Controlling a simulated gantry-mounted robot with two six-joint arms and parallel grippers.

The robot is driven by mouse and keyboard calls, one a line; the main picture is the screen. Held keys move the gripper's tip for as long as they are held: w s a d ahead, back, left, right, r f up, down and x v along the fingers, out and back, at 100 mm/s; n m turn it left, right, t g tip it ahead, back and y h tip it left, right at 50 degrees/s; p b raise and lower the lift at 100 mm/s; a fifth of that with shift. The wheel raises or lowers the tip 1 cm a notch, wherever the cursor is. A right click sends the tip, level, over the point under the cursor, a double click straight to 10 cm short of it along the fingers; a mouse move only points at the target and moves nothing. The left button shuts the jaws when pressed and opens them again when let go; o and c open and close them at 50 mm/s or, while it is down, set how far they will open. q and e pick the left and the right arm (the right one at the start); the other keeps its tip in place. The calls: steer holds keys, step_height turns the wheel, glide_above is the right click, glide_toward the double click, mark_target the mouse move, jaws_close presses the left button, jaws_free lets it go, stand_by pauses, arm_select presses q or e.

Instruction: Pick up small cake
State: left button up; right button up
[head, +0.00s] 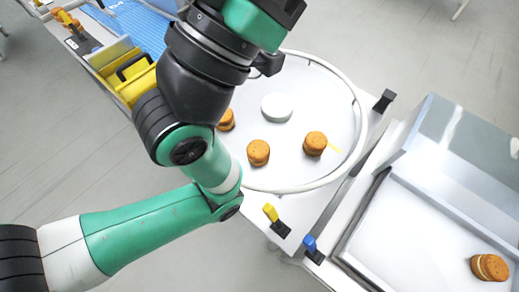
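Three small orange-brown cakes with a pale filling layer stand on the round white table: one at the front (258,153), one to its right (315,143), and one at the left (227,121), partly hidden by my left arm. Another small cake (490,267) sits in the metal tray (415,215) at the lower right. My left arm comes in from the left and reaches over the table's left side to the top edge. Its gripper fingers do not show. My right gripper is not in view.
A low white disc (277,107) is in the middle of the round table (330,90), which has a raised rim. A yellow clip (270,212) and a blue clip (310,243) stand at the front edge. A yellow bin (130,78) and a blue mat (135,22) are at upper left.

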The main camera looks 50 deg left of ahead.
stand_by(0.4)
arm_select(q)
steer(key=o, duration=0.8)
